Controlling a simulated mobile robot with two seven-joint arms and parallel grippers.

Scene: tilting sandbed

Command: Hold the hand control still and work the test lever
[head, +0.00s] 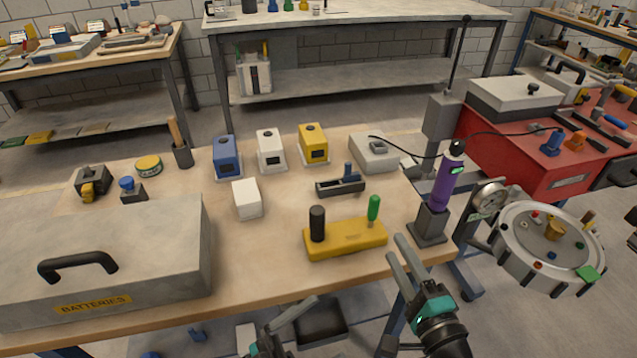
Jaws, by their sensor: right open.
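A purple hand-held unit (447,180) with a black top and a small green display stands upright in a dark holder (431,225) at the bench's right edge. It may be the hand control. A black cable runs near its top. A yellow base (346,241) carries a black upright grip (317,223) and a green one (374,208). I cannot tell which is the test lever. My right gripper (398,246) is open and empty, below the holder. My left gripper (290,312) is low at the bench's front; its jaws are unclear.
A grey batteries case (110,250) fills the bench's left front. Blue (227,156), white (270,150) and yellow (313,144) boxes stand behind, with a grey box (373,152). A round drum with a gauge (490,197) and a red cabinet (530,170) stand right.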

